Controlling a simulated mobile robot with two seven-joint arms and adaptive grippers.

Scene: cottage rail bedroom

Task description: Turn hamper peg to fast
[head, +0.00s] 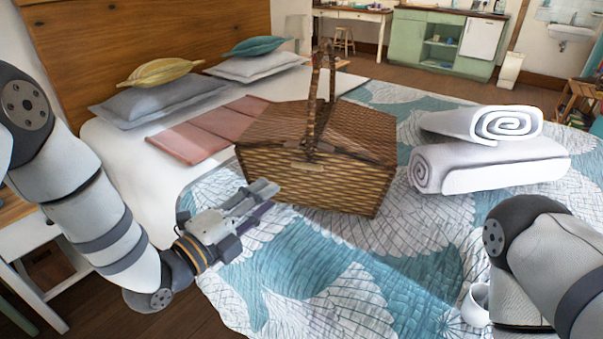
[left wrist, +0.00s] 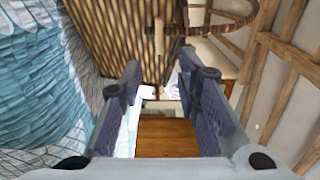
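The wicker hamper (head: 315,182) stands on the bed with its lid down and its handle (head: 313,95) upright. A small fastening shows at the top of its front face in the head view, too small to read its turn. In the left wrist view the wicker wall (left wrist: 105,35) fills the top, with a short pale upright piece (left wrist: 159,37) on it, perhaps the peg. My left gripper (head: 265,198) is at the hamper's front left, apart from it. Its fingers (left wrist: 160,78) are spread, with nothing between them. My right arm enters at lower right; its gripper is out of view.
Rolled white towels (head: 490,165) lie right of the hamper. Pink folded cloth (head: 205,130) and pillows (head: 160,100) lie behind and left. A small white rounded thing (head: 476,304) is beside my right arm. The patterned quilt (head: 340,270) in front is clear.

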